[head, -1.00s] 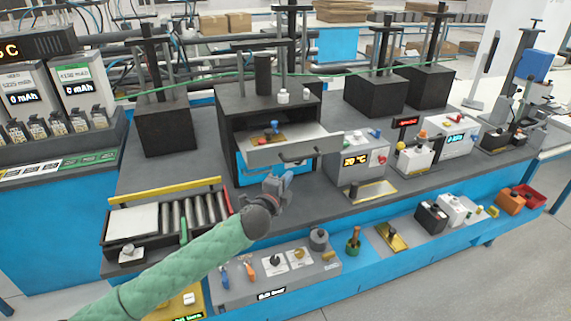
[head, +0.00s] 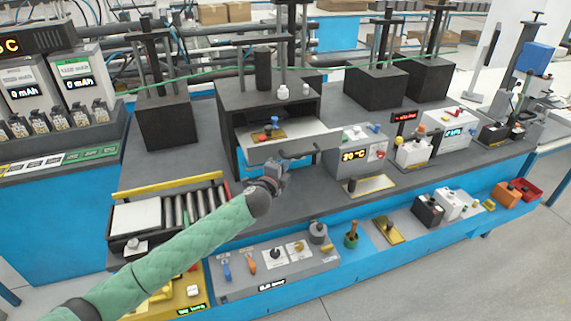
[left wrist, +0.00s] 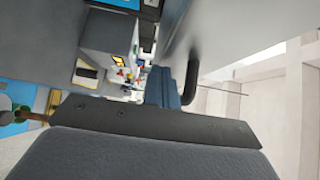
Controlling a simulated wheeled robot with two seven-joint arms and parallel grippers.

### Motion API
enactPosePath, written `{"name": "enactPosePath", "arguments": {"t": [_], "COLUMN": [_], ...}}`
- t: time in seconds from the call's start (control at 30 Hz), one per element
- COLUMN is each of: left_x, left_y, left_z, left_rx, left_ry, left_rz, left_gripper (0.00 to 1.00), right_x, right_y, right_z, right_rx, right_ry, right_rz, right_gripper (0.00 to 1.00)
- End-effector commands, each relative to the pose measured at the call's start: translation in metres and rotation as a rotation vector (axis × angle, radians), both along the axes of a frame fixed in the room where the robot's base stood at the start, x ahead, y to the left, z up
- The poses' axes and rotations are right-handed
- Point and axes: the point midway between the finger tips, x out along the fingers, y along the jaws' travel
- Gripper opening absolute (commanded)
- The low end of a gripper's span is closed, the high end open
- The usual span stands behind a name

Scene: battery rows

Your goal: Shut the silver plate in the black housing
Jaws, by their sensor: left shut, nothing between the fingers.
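The silver plate (head: 245,153) stands out from the front of the black housing (head: 226,106), so the opening is not covered. A dark handle (head: 296,155) is on its front; plate (left wrist: 228,38) and handle (left wrist: 192,82) also show in the left wrist view. My left gripper (head: 281,170) is shut and empty, just below and in front of the plate near the handle. Its fingers (left wrist: 165,87) appear close beside the handle in the wrist view; I cannot tell whether they touch. My right gripper is not in view.
Small coloured parts (head: 270,130) lie inside the housing behind the plate. A grey temperature box (head: 350,158) stands close on the right. A roller tray (head: 190,207) is at the left, and a shelf with knobs (head: 275,268) runs below.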

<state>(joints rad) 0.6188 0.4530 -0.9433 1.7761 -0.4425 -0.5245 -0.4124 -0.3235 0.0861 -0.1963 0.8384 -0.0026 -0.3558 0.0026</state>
Motion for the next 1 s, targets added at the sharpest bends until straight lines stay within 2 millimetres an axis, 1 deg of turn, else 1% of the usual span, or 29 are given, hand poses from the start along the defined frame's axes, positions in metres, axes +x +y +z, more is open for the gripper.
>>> {"name": "enactPosePath", "arguments": {"t": [0.17, 0.27, 0.37, 0.43, 0.7, 0.8, 1.0], "left_x": [0.007, 0.018, 0.034, 0.049, 0.110, 0.131, 0.161], "left_y": [0.002, 0.006, 0.011, 0.016, 0.036, 0.043, 0.052], "left_z": [0.000, 0.000, -0.001, -0.001, -0.001, -0.001, 0.000], "left_rx": [0.001, 0.000, 0.000, 0.000, 0.000, 0.000, 0.000], "left_ry": [0.000, -0.001, -0.002, -0.002, -0.002, -0.001, -0.001], "left_rz": [0.001, 0.002, 0.002, 0.003, 0.003, 0.003, 0.002], "left_gripper": [0.00, 0.00, 0.00, 0.00, 0.00, 0.00, 0.00], "right_x": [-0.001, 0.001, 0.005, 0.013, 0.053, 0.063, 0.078], "right_y": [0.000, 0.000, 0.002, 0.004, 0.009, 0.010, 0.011], "right_z": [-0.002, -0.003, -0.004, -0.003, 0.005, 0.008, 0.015], "right_rx": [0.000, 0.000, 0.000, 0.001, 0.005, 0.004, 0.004], "right_ry": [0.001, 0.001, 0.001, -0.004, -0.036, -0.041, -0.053], "right_rz": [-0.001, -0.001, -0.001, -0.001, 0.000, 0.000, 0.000], "right_gripper": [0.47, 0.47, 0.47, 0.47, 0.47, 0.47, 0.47]}}
